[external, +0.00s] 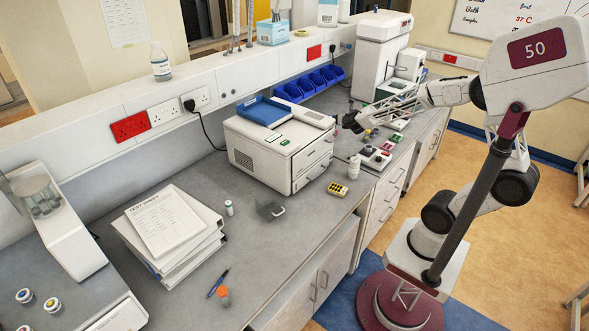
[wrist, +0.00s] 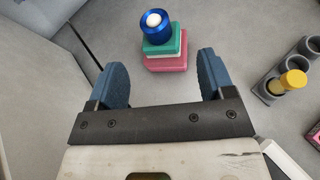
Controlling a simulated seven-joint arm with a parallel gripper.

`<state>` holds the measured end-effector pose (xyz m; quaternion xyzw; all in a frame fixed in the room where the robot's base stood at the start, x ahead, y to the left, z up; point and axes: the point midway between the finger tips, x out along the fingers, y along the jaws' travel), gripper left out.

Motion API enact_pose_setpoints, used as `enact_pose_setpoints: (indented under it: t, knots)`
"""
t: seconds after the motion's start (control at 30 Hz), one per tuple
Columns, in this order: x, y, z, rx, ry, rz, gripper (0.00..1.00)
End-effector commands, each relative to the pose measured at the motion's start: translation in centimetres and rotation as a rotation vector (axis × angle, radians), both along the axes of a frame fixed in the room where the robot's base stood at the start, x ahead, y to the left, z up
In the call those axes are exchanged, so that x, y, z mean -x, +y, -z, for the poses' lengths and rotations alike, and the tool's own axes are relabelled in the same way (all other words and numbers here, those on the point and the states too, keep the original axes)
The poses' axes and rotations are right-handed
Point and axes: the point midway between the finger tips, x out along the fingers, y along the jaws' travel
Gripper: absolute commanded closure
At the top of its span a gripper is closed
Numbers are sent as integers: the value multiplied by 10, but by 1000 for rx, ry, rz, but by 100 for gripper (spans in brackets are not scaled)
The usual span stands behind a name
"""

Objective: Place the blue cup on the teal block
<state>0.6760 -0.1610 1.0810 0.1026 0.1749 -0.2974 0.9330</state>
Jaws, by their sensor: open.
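In the wrist view the blue cup (wrist: 154,32), with a white round thing in its mouth, appears upright on top of the teal block (wrist: 176,43). The teal block is on a white layer with a pink block (wrist: 168,65) below it. My gripper (wrist: 162,64) is open and empty, its two blue fingers apart on the near side of the stack, not touching it. In the external view my gripper (external: 350,122) is over the far part of the bench; the cup and teal block are too small there to tell apart.
A grey rack (wrist: 268,88) holding a yellow-capped vial (wrist: 291,80) stands right of the stack. A white bench machine (external: 280,150) with a blue tray (external: 262,111) is left of my gripper.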

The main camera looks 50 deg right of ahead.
Motion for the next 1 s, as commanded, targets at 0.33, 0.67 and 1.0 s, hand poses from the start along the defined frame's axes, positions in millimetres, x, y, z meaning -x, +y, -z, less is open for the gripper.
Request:
enact_pose_setpoints:
  t: [0.33,0.67,1.0]
  knots:
    - [62,2,-44,-349,-190,331,25]
    - [146,17,-67,-747,-374,730,25]
    - [233,54,-68,-1139,-500,1161,25]
